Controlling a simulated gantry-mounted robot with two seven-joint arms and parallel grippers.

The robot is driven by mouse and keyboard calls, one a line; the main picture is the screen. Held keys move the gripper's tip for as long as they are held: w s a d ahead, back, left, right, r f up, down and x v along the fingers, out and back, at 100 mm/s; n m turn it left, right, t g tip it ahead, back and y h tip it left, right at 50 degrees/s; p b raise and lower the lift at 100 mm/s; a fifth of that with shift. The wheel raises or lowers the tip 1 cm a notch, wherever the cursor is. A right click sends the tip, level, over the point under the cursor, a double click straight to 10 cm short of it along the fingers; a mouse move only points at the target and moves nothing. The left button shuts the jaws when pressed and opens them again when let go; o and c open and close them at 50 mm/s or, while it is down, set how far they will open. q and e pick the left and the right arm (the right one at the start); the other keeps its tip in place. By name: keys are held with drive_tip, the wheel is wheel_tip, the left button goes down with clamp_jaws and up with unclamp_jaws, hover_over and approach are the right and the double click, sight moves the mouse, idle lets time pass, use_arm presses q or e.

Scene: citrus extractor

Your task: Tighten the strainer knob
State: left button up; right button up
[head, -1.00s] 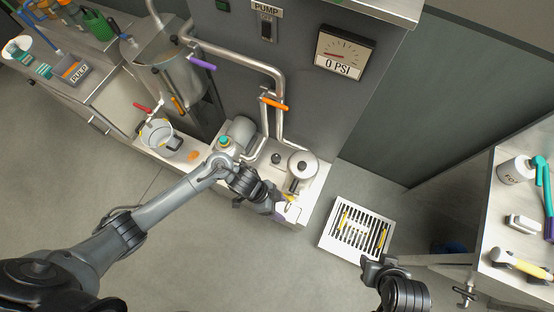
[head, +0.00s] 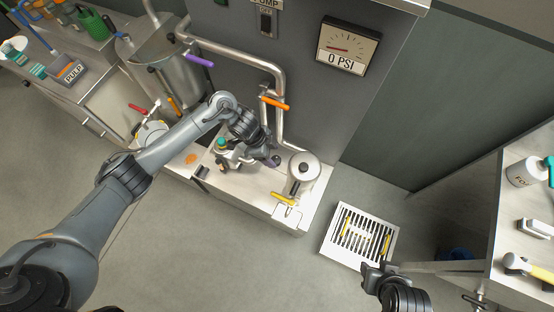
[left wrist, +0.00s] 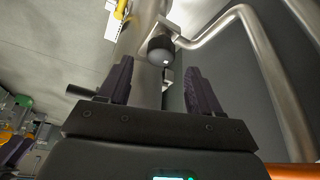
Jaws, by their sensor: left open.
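A round black knob (left wrist: 162,48) on a metal fitting shows in the left wrist view, which I take for the strainer knob. It lies ahead of my left gripper (left wrist: 160,82), roughly between the lines of the two dark purple fingers. The fingers are apart and empty, and the knob is beyond their tips. In the head view my left gripper (head: 270,157) is over the pump bench, left of the steel canister (head: 303,168), and hides most of the knob area. My right gripper (head: 373,268) is low at the right, near the floor grate; its finger opening is unclear.
A yellow-handled valve (head: 283,199) sits in front of the canister. An orange-handled valve (head: 275,103) and bent steel pipes rise behind the gripper. A gauge (head: 347,46) reads 0 PSI. A floor grate (head: 336,250) lies to the right. Open floor is in front of the bench.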

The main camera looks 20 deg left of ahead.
sight(277, 159)
use_arm(q)
drive_tip(key=shift+b+x, duration=0.5)
drive_tip(key=shift+x, duration=2.15)
drive_tip(key=c, duration=1)
drive_tip(key=shift+m+g, duration=0.3)
drive_tip(key=shift+m, duration=0.5)
drive_tip(key=o, duration=1)
